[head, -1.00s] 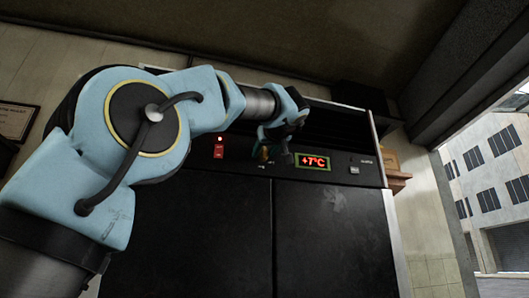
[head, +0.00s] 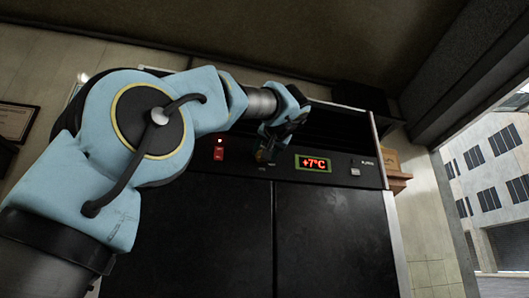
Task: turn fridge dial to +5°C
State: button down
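The black fridge (head: 335,235) stands ahead with two dark doors and a control panel (head: 340,165) across its top. The red display (head: 313,163) on the panel reads +7°C. My gripper (head: 264,155) is at the panel, just left of the display, pointing down toward it. The dial is not clearly visible; my gripper and wrist cover that stretch of panel. The fingers are small and dark, and I cannot tell whether they are open or shut, or whether they touch the dial.
A red lit switch (head: 219,153) is on the panel left of my gripper. A small light switch (head: 355,171) is right of the display. A wooden shelf (head: 398,181) juts out beside the fridge's right side. An opening to the outside is at far right.

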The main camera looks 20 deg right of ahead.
jog(key=shift+m+y+p, duration=0.4)
jog(key=shift+m+p, duration=0.2)
jog(key=shift+m, duration=1.4)
jog(key=shift+c, duration=1.6)
grip_release()
jog(key=s+a+b, duration=0.1)
jog(key=s+b, duration=0.2)
jog(key=s, duration=0.7)
jog(key=shift+s+a+r+b, duration=0.35)
jog(key=shift+a+r+b, duration=0.05)
